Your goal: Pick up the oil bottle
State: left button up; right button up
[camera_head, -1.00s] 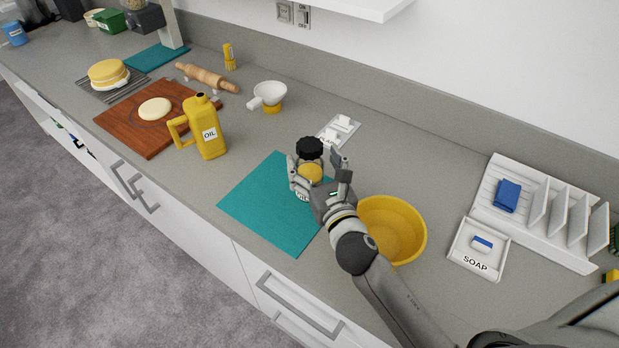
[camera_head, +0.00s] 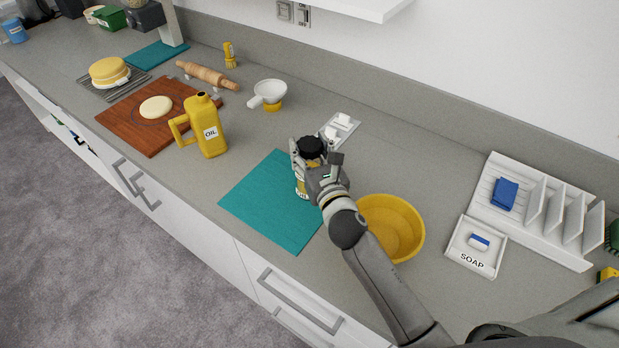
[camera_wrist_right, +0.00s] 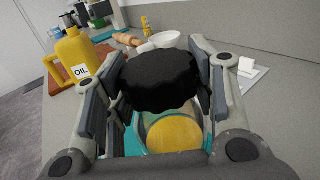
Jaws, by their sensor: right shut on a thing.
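The yellow oil bottle (camera_head: 207,128), with a handle and a white OIL label, stands upright on the counter beside the wooden board. It also shows at the left of the right wrist view (camera_wrist_right: 75,58), apart from my gripper. My right gripper (camera_head: 318,166) is shut on a jar with a black lid (camera_head: 311,147), above or at the teal mat's upper right edge. In the right wrist view the jar's black lid (camera_wrist_right: 160,80) and yellow contents sit between the fingers. I cannot tell whether the jar touches the surface. My left gripper is not in view.
The teal mat (camera_head: 265,205) is otherwise bare. A yellow bowl (camera_head: 385,225) stands just right of my right arm. A wooden board (camera_head: 140,125) with dough, a white funnel-like cup (camera_head: 268,93), a soap tray (camera_head: 475,245) and a white rack (camera_head: 535,205) stand around.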

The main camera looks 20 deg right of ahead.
grip_shut()
jog(key=shift+r, duration=0.15)
